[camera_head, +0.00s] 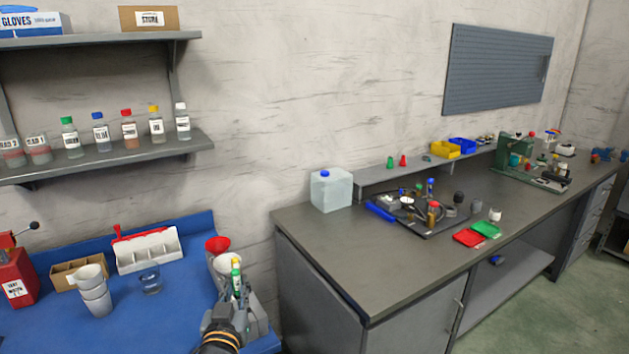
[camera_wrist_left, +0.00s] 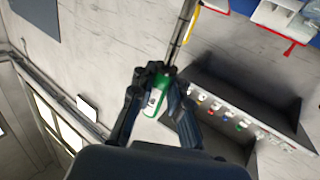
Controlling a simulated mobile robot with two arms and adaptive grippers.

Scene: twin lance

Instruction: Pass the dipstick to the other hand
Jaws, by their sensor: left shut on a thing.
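My left gripper (camera_head: 238,296) is shut on a slim upright piece with a green and white body and a yellow upper part, which I take for the dipstick (camera_head: 236,278). In the left wrist view the gripper (camera_wrist_left: 160,90) has its fingers on both sides of the dipstick's green and white part (camera_wrist_left: 156,101). A thin dark grey rod runs up from between the fingers to the top edge, with a yellow curved part beside it. The fingers hide part of the dipstick. My right gripper is in neither view.
A blue bench (camera_head: 190,325) holds stacked cups (camera_head: 94,292), a white rack (camera_head: 148,250), a glass beaker (camera_head: 150,281) and a red funnel (camera_head: 217,245) close to my gripper. A grey workbench (camera_head: 330,245) stands to the right, its front left top clear. Bottles line the shelf (camera_head: 100,158) above.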

